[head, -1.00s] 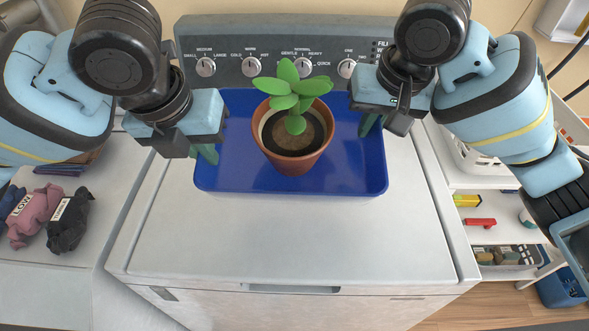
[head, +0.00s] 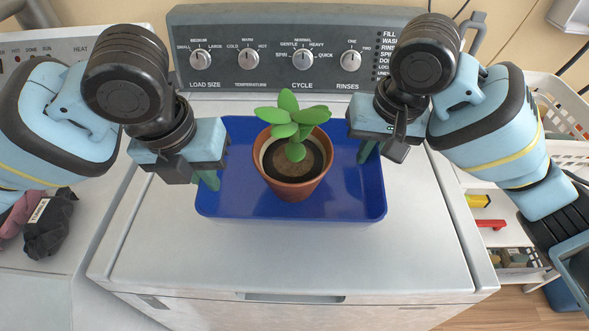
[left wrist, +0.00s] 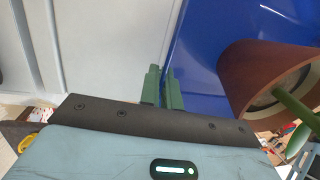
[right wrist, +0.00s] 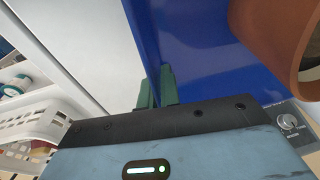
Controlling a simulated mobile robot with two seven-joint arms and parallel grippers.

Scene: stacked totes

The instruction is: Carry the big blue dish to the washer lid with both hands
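The big blue dish (head: 290,208) is a rectangular tray above the white washer lid (head: 290,258). A potted plant (head: 291,175) stands upright in it. I cannot tell whether the dish touches the lid. My left gripper (head: 209,180) is at its left wall and my right gripper (head: 368,150) at its right wall. In the left wrist view, the green fingers (left wrist: 163,88) are close together at the edge of the dish (left wrist: 205,65). The right wrist view shows the other fingers (right wrist: 157,88) likewise closed on the opposite wall (right wrist: 185,50). The wall between the fingertips is mostly hidden.
The washer's control panel (head: 285,55) stands behind the dish. Dark and pink bundles (head: 50,222) lie on the machine at left. A white basket (head: 565,140) and shelf with small items (head: 491,224) are at right. The front of the lid is clear.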

